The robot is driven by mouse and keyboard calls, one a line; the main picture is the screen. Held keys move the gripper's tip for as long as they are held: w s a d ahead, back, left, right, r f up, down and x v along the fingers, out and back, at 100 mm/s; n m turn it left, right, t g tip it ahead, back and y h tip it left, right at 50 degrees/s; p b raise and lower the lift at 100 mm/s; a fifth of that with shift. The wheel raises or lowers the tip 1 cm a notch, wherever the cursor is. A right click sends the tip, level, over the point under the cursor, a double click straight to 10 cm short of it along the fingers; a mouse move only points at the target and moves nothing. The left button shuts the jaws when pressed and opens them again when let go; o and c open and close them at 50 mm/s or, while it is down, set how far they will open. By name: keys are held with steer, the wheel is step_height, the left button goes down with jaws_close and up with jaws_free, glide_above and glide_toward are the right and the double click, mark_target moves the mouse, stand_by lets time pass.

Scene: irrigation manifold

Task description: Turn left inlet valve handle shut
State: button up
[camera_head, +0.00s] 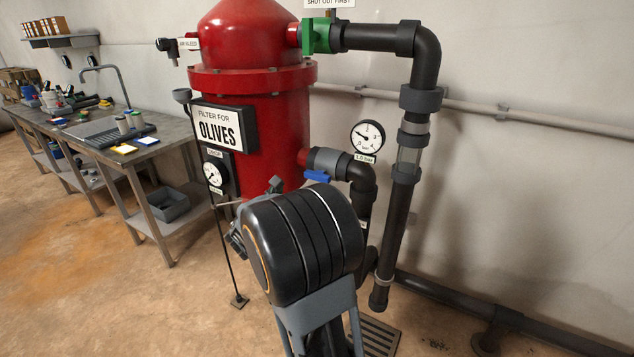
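A blue handle (318,176) sits on a grey valve (325,160) at the right side of the red filter tank (268,120). The handle lies roughly along the pipe. No label I can read names it as the left inlet valve. My large black arm joint is in the foreground, just below the blue handle in the picture. Parts of what looks like my gripper (242,225) show at its left edge. The fingertips are mostly hidden, and I see nothing held.
Black pipes (423,80) run down the right side near a wall gauge (367,136). The tank carries an "OLIVES" sign (220,128) and a lower gauge (213,174). A cluttered workbench (160,140) stands at left. Open floor lies between the bench and the tank.

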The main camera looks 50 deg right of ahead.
mark_target(316, 177)
steer(key=x, duration=1.3)
steer(key=shift+w+d+r, duration=0.1)
steer(key=shift+w+d, duration=0.1)
steer(key=shift+w, duration=0.1)
steer(key=shift+c, duration=0.4)
steer(key=c, duration=0.6)
steer(key=shift+o, duration=0.2)
